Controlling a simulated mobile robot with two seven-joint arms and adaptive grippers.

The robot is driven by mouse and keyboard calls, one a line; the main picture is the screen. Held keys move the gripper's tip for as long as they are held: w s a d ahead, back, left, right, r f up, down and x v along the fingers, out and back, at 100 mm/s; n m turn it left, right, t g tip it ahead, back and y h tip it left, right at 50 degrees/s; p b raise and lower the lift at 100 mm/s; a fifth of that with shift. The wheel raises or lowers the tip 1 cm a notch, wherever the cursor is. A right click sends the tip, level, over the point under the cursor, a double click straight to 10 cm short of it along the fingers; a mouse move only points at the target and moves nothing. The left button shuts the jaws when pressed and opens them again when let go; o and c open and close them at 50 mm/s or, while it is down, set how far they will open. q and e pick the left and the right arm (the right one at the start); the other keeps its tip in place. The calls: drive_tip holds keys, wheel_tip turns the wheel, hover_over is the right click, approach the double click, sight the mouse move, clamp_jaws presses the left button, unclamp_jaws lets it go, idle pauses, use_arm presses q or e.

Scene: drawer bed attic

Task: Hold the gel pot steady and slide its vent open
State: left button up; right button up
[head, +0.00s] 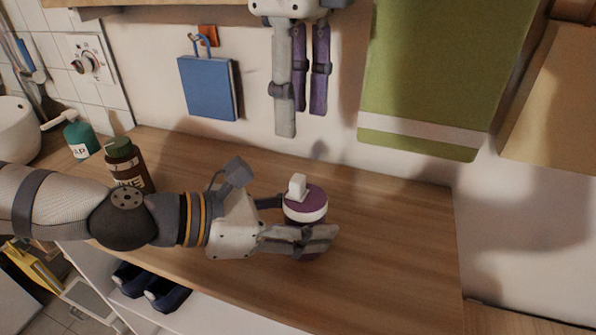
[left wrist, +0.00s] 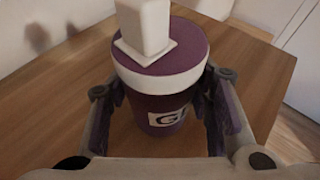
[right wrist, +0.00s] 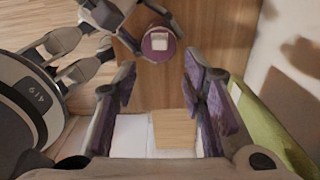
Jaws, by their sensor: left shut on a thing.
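The gel pot (head: 305,207) is a purple cup with a white band and a white block-shaped vent tab (head: 297,186) on its purple lid. It stands upright on the wooden counter. My left gripper (head: 300,228) is shut around its body, with one finger on each side; the left wrist view shows the pot (left wrist: 160,85) between the pads and part of its label. My right gripper (head: 302,115) is open and empty, above and behind the pot, fingers pointing down in the head view. The right wrist view shows the pot (right wrist: 158,42) beyond the parted fingertips.
A brown bottle with a green cap (head: 123,160) and a teal soap bottle (head: 79,140) stand at the left. A blue pad (head: 208,88) and a green towel (head: 425,75) hang on the wall. The counter (head: 400,240) right of the pot is clear.

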sight(298, 178)
wheel_tip(298, 178, down, 10)
drive_tip(key=shift+r, duration=0.1)
drive_tip(key=shift+c, duration=0.3)
clamp_jaws()
